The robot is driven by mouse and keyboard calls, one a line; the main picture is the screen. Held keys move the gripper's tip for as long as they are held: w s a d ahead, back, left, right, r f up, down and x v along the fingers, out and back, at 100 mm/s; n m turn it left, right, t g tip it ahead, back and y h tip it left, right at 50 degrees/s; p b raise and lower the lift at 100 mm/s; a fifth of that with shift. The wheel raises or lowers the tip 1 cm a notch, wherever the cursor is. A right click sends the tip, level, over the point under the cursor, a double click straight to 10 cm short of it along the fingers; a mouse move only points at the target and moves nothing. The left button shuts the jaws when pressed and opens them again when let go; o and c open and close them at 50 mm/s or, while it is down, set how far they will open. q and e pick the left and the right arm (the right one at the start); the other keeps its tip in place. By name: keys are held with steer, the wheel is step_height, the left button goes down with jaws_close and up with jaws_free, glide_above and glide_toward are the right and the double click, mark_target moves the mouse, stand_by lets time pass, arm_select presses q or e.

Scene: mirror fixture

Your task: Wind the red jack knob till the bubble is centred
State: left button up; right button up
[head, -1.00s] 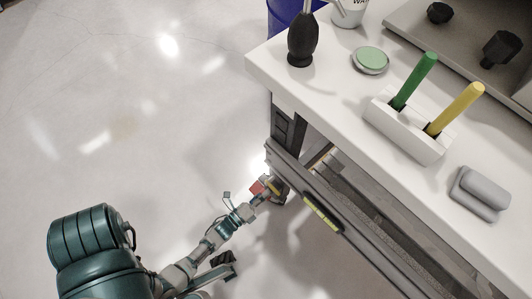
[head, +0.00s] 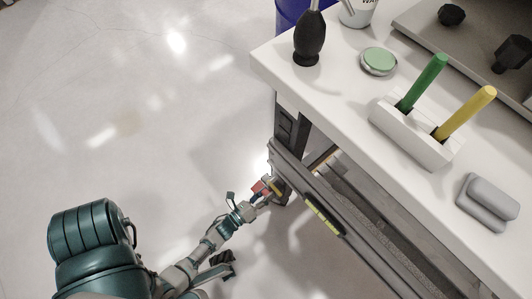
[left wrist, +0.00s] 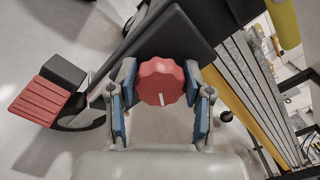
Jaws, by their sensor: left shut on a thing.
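The red jack knob (left wrist: 161,82) has a scalloped rim and a white mark that points down in the left wrist view. My left gripper (left wrist: 160,100) is shut on it, one blue-padded finger on each side. In the head view my left gripper (head: 259,197) is low at the bench's near left corner, where the knob is hard to make out. A yellow-green level vial (head: 324,214) sits on the dark rail under the bench top. Its bubble is too small to tell. A dark part of mine (head: 222,257), perhaps my right gripper, shows below the left arm.
A red ribbed pedal (left wrist: 45,100) lies left of the knob in the left wrist view, near a caster wheel (left wrist: 82,115). The white bench top (head: 345,110) overhangs the rail and carries several items. The floor to the left is clear.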

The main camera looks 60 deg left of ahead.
arm_select(q)
steer(key=shift+d+f, duration=0.15)
steer(key=shift+f, duration=0.15)
steer(key=o, duration=1.2)
steer(key=shift+c, duration=0.2)
steer(key=shift+r, duration=0.15)
